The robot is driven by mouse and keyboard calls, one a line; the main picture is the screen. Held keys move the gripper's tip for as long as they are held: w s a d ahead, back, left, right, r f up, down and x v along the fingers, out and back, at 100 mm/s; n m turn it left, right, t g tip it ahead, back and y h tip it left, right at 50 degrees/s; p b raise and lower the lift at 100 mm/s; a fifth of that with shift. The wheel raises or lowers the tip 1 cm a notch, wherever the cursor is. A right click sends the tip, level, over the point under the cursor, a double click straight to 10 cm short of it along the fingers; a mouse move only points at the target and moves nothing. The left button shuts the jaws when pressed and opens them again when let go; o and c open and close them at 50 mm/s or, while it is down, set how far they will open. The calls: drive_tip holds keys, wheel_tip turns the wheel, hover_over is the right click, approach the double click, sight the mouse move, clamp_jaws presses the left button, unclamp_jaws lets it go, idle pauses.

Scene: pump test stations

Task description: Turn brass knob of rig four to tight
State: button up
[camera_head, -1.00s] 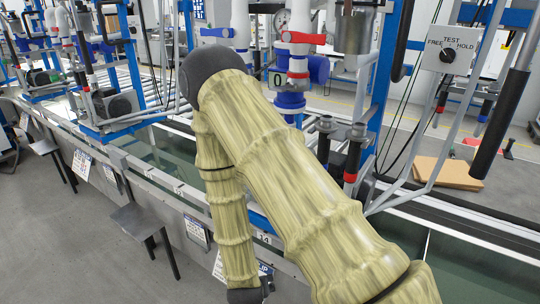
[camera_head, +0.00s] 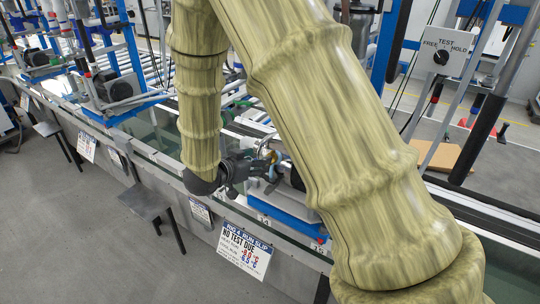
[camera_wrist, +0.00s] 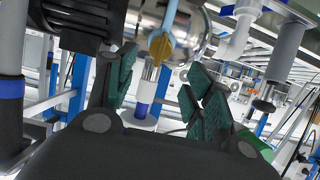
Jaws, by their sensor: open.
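In the wrist view, a brass-yellow knob (camera_wrist: 161,47) with a pale blue stem above it shows just beyond and between the fingertips of my gripper (camera_wrist: 163,82). The fingers, with green ribbed pads, are spread apart and empty; I see no contact with the knob. A shiny round metal body (camera_wrist: 190,30) is behind the knob. In the head view, my gripper (camera_head: 262,166) reaches in sideways at the front of a rig, above a slip (camera_head: 245,251) that reads "RIG 4 RUN SLIP" and "NO TEST DUE". My arm hides much of that rig. The knob's tight mark is not readable.
A switch box (camera_head: 447,52) marked FREE, TEST, HOLD stands at the right. A dark ribbed cylinder (camera_wrist: 80,22) is close to my left finger in the wrist view. A stool (camera_head: 146,203) stands before the trough; the grey floor at lower left is open.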

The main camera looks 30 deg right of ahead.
drive_tip(key=p+x, duration=0.1)
drive_tip(key=x, duration=0.7)
drive_tip(key=shift+d+f, duration=0.25)
drive_tip(key=shift+d, duration=0.1)
drive_tip(key=shift+c, duration=0.3)
drive_tip(key=c, duration=0.9)
